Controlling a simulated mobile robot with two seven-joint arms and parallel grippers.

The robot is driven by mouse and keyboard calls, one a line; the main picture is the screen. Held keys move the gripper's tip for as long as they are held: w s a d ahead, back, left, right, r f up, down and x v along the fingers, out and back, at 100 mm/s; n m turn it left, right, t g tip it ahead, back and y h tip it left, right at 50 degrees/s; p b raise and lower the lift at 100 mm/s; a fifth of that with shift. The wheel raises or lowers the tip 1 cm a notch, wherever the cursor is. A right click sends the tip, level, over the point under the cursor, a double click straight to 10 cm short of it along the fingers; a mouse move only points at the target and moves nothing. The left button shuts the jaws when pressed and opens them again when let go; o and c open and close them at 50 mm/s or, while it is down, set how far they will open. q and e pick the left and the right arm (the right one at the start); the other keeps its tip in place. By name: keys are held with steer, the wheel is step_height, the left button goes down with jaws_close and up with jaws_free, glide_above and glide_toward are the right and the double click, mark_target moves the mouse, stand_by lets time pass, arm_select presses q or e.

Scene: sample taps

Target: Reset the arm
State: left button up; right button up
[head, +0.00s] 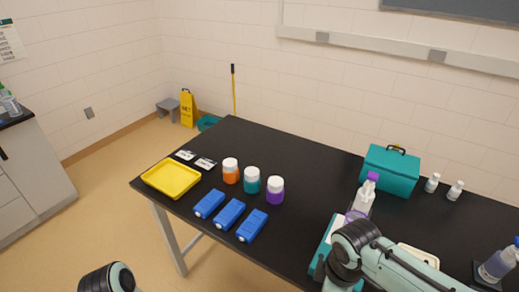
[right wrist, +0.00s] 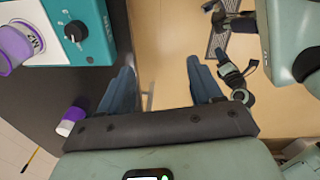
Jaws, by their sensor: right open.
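My right arm (head: 375,258) reaches over the right part of the black table (head: 310,170) in the head view; its gripper is hidden there. In the right wrist view my right gripper (right wrist: 161,75) is open, with nothing between its fingers, over the table edge and floor. A teal device with a black knob (right wrist: 76,32) is at upper left of that view, apart from the fingers.
The middle is clear.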

steer(key=w+a+f+m+g+y, duration=0.2)
steer(key=f+m, duration=0.5)
steer(key=f, duration=1.5)
arm_select(q)
steer(key=shift+w+d, duration=0.15)
steer(key=shift+w, duration=0.15)
arm_select(e)
steer(key=s+f+m+y, duration=0.1)
steer(key=s+f+m, duration=0.9)
steer(key=f, duration=0.8)
steer(key=s, duration=0.3)
steer(key=shift+s+a+f+m+t+y, duration=0.25)
steer(key=shift+s+f+m+t+y, duration=0.05)
steer(key=shift+f+t, duration=0.1)
